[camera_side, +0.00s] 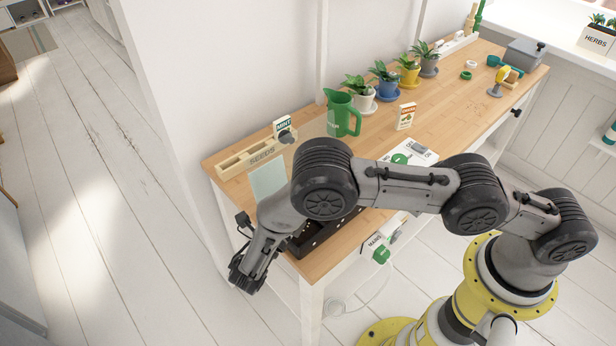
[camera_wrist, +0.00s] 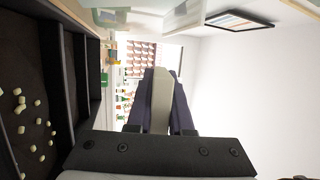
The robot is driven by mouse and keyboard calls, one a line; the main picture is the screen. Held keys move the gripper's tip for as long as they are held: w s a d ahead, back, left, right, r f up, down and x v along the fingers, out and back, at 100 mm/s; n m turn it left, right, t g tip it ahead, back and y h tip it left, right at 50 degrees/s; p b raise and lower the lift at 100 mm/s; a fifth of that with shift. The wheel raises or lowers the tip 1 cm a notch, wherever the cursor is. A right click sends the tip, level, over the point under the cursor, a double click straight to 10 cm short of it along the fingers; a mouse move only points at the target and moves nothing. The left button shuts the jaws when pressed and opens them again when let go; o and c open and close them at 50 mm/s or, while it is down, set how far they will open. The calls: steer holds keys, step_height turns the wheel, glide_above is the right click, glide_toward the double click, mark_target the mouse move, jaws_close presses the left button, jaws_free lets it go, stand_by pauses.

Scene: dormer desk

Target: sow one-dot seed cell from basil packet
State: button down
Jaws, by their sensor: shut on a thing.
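My gripper (camera_wrist: 150,105) is shut on a pale, slab-like packet (camera_wrist: 159,100), seen edge-on between its dark fingers in the wrist view. No label on it can be read. In the side view my gripper (camera_side: 247,272) hangs at the near left end of the desk, and the packet cannot be made out there. The black seed tray (camera_side: 318,238) lies to its right, partly hidden by my arm. In the wrist view the tray (camera_wrist: 92,75) fills the left side, and several pale seeds (camera_wrist: 37,122) lie scattered on dark soil.
A wooden SEEDS rack (camera_side: 232,166) stands at the back left with a MINT packet (camera_side: 283,126) by it. A green jug (camera_side: 341,115), an orange-labelled packet (camera_side: 406,115) and several potted plants (camera_side: 387,80) stand farther along. Bare desk (camera_side: 455,90) shows at the right.

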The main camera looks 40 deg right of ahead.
stand_by(0.5)
steer(key=f+m+g+y, duration=0.1)
steer(key=y, duration=0.1)
steer(key=shift+f+y, duration=0.1)
steer(key=shift+y, duration=0.3)
steer(key=y, duration=0.1)
steer(key=f+m+g+y, duration=0.1)
steer(key=y, duration=0.1)
steer(key=shift+f+y, duration=0.3)
steer(key=y, duration=0.1)
steer(key=a+y, duration=0.1)
steer(key=y, duration=0.1)
steer(key=shift+r+m, duration=0.4)
steer(key=y, duration=0.2)
steer(key=a+r+m+y, duration=0.1)
steer(key=y, duration=0.1)
steer(key=shift+a+r+g+y, duration=0.1)
steer(key=shift+r+g+y, duration=0.05)
steer(key=shift+g+y, duration=0.25)
steer(key=a+r+y, duration=0.1)
steer(key=y, duration=0.1)
steer(key=r+y, duration=0.1)
steer(key=y, duration=0.1)
steer(key=a+r+y, duration=0.1)
steer(key=shift+a+r+m+y, duration=0.3)
steer(key=shift+a+m+y, duration=0.05)
steer(key=shift+m+y, duration=0.05)
